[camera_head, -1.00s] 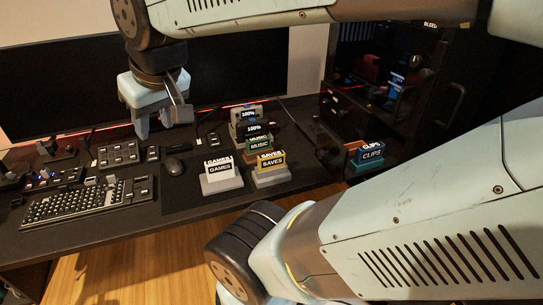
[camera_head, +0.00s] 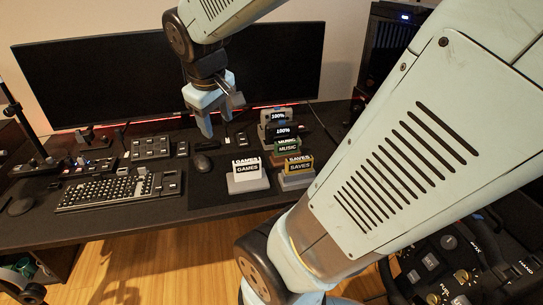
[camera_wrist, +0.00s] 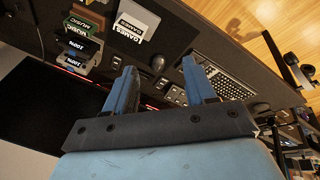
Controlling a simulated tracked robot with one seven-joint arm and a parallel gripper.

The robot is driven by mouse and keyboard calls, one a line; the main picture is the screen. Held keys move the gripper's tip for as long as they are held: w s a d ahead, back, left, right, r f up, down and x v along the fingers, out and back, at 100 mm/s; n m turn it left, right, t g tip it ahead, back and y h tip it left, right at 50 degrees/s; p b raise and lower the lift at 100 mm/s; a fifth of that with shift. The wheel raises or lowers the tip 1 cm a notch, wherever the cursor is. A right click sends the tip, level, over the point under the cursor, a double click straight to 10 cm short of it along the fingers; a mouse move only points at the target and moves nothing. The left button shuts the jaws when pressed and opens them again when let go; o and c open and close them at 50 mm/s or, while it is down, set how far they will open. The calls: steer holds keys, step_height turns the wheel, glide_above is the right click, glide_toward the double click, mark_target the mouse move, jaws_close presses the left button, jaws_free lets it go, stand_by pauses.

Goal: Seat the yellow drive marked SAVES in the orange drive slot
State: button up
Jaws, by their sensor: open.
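The yellow drive marked SAVES (camera_head: 299,165) sits upright in a grey stand (camera_head: 296,182) on the desk mat, in the head view. My gripper (camera_head: 217,128) hangs above the desk, up and to the left of the SAVES drive, in front of the monitors. It is open and empty. In the wrist view the two blue fingers (camera_wrist: 160,72) are spread apart with nothing between them. I cannot make out the SAVES drive in the wrist view. I cannot see the orange drive slot in either current view.
A white GAMES drive (camera_head: 247,169) stands left of SAVES. A green MUSIC drive (camera_head: 288,147) and 100% items (camera_head: 284,131) stand behind. My arm link covers the desk's right side. A dark tower (camera_head: 388,45) stands behind.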

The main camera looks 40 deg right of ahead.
steer(key=w+d+f+n+g+h, duration=0.35)
steer(key=d+f, duration=0.55)
steer(key=d, duration=0.3)
steer(key=n+g+h, duration=0.2)
steer(key=n+g, duration=0.2)
steer(key=n, duration=0.2)
glide_toward(299, 159)
steer(key=shift+n, duration=0.25)
steer(key=x, duration=0.7)
steer(key=shift+s+a+f, duration=0.1)
steer(key=shift+s+a, duration=0.05)
steer(key=shift+x, duration=2.65)
steer(key=shift+c, duration=0.2)
jaws_close()
